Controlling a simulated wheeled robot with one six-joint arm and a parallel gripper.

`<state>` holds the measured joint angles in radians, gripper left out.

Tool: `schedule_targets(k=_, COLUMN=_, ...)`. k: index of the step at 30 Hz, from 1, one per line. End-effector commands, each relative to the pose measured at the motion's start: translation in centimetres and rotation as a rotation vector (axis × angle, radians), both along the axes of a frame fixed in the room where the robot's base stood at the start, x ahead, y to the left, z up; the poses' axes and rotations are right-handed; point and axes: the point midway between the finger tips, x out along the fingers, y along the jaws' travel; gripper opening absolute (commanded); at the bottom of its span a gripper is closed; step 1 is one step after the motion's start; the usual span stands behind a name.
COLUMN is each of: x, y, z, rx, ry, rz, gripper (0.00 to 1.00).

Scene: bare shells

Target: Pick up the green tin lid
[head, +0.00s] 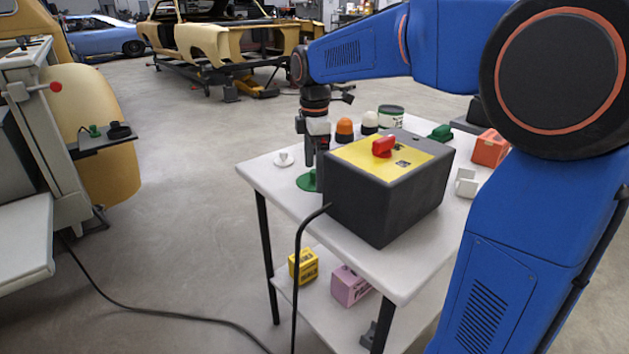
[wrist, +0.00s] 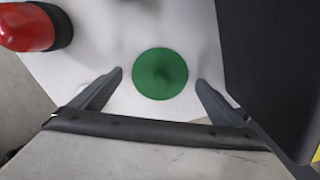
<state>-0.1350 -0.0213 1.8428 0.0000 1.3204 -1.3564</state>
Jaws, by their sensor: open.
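The green tin lid (head: 307,181) lies on the white table top, partly hidden behind the gripper and the black box in the head view. My gripper (head: 316,172) points down just over the lid. In the wrist view my gripper (wrist: 160,77) is open, with one finger on each side of the lid and a gap to both. Nothing is held. The exact height of the fingertips over the table is hard to tell.
A black box with a yellow top (head: 375,190) and red knob stands close right of the gripper. A white lid (head: 284,159) lies left. An orange-topped item (head: 344,130) and a green-and-white tin (head: 390,117) stand behind. A red-and-black item (wrist: 28,27) shows in the wrist view.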

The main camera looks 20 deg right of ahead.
Motion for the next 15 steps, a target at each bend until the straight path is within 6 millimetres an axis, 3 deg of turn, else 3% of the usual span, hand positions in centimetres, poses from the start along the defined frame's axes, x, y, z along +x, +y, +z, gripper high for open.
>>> schedule_targets(k=10, x=0.02, y=-0.02, z=-0.78, rx=0.000, ry=-0.001, rz=0.000, gripper=0.95)
schedule_targets(k=15, x=0.02, y=-0.02, z=-0.78, rx=0.000, ry=0.000, rz=0.000, gripper=0.56)
